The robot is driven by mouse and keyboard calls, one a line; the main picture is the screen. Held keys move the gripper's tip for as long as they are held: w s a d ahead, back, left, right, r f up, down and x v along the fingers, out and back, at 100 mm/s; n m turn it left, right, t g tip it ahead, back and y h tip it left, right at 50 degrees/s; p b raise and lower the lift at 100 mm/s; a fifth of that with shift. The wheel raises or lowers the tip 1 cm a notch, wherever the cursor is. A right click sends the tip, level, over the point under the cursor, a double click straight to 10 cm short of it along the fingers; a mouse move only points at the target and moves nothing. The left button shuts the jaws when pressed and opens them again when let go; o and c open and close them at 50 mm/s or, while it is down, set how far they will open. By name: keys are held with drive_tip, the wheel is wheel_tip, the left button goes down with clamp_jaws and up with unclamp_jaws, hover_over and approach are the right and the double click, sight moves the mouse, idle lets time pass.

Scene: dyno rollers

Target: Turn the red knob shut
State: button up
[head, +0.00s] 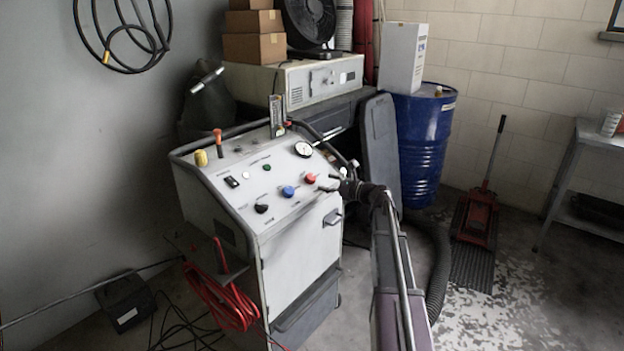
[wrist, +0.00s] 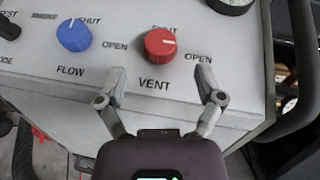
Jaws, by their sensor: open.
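The red knob (head: 310,178) is on the sloped top panel of the grey control cabinet (head: 300,262), near its right edge. In the wrist view the red knob (wrist: 160,43) stands above the word VENT, with OPEN at its lower right and a partly hidden SHUT at its upper right. Its pointer mark is hard to read. My gripper (wrist: 161,76) is open and empty, its two fingertips apart on either side just below the knob in the picture. In the head view my gripper (head: 332,183) is close to the knob's right; contact cannot be told.
A blue knob (wrist: 73,35) marked FLOW sits left of the red one. A black knob (head: 261,208), a round gauge (head: 303,149) and an orange-handled tool (head: 218,140) are also on the panel. A dark rail (wrist: 300,70) runs along the panel's right side.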

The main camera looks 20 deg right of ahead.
sight(314, 178)
drive_tip(key=shift+x, duration=2.9)
drive_tip(key=shift+d, duration=0.1)
drive_tip(key=c, duration=1.1)
